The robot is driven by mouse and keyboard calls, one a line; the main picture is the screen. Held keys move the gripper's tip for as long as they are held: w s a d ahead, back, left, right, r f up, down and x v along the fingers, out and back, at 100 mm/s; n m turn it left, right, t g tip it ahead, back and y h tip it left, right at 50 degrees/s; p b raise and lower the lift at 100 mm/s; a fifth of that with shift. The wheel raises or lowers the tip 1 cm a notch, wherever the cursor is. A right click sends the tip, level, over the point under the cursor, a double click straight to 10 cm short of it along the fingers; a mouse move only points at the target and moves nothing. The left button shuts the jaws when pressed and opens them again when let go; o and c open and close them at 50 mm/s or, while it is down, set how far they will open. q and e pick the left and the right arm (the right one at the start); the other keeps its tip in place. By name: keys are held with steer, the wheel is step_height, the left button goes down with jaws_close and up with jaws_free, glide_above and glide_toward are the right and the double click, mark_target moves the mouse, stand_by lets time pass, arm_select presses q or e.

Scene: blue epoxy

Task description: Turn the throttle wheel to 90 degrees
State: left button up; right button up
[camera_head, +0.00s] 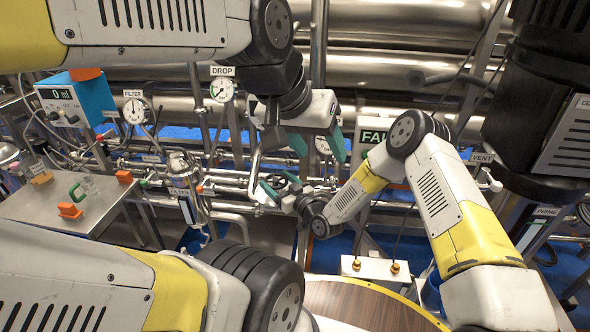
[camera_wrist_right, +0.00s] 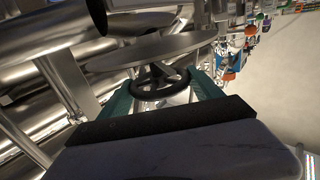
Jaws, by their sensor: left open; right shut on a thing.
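The throttle wheel shows in the right wrist view as a small black handwheel (camera_wrist_right: 153,90) with a ring and hub. My right gripper (camera_wrist_right: 163,92) is shut on it, with one teal finger on either side of the ring. In the head view my right gripper (camera_head: 277,184) is low among the pipes near the middle, and the wheel is mostly hidden there. My left gripper (camera_head: 318,150) hangs above and to the right of it. Its two teal fingers are apart and nothing shows between them. No angle mark on the wheel can be read.
Steel pipes (camera_head: 410,70) run across the back. A DROP gauge (camera_head: 222,90) and a FILTER gauge (camera_head: 134,109) stand left of the grippers. A steel side table (camera_head: 110,205) holds orange and green parts. A partly hidden sign (camera_head: 372,137) is behind my right arm.

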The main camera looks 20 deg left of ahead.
steer(key=n+g, duration=0.1)
steer(key=g, duration=0.1)
steer(key=n+g+y, duration=0.1)
steer(key=g, duration=0.1)
steer(key=n+g+y, duration=0.1)
steer(key=n, duration=0.1)
steer(key=shift+w+d+f+g, duration=0.15)
steer(key=shift+w+g, duration=0.1)
steer(key=shift+g, duration=0.15)
steer(key=shift+n+g, duration=1)
steer(key=shift+g, duration=0.9)
steer(key=o, duration=1.4)
steer(key=d, duration=0.7)
steer(key=shift+w+d, duration=0.15)
steer(key=shift+d, duration=0.2)
